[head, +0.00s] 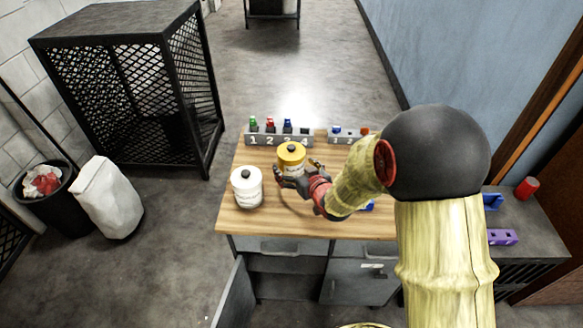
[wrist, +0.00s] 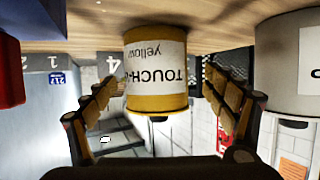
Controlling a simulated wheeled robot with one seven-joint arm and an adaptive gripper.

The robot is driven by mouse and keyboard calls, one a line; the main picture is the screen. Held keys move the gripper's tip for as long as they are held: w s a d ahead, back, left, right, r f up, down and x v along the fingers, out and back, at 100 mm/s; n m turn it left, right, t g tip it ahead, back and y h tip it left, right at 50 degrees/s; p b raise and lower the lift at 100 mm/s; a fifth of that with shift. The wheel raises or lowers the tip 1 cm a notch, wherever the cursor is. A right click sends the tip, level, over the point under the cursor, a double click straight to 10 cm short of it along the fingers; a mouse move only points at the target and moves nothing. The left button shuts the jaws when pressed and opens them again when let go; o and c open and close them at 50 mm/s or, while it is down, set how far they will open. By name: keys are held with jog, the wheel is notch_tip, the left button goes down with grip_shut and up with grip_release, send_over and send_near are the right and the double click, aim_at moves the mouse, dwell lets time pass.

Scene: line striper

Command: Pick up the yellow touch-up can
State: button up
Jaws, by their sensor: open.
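The yellow touch-up can (head: 291,153) stands upright on the wooden tabletop (head: 275,222), with a dark knob on its lid. In the wrist view the can (wrist: 157,102) appears upside down, its white label reading "TOUCH-U… yellow". My gripper (head: 296,176) is at the near side of the can. In the wrist view my gripper (wrist: 163,88) is open, with one finger on each side of the can. A small gap shows between each finger and the can. Part of the can's lower front is hidden by my gripper in the head view.
A white can (head: 247,188) stands close to the left; it also shows in the wrist view (wrist: 290,65). A numbered rack (head: 276,140) with small coloured items stands behind. The front tabletop is mostly clear. A cabinet door (head: 235,296) hangs open below.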

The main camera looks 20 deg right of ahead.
jog(key=x, duration=0.1)
jog(key=b+x, duration=0.1)
jog(key=x, duration=0.1)
jog(key=shift+w+d+f, duration=0.25)
jog(key=shift+w+f, duration=0.05)
jog(key=shift+w, duration=0.1)
jog(key=shift+w+b, duration=0.3)
jog(key=shift+w, duration=0.1)
jog(key=shift+c, duration=0.4)
jog(key=c, duration=1.1)
jog(key=shift+c, duration=0.9)
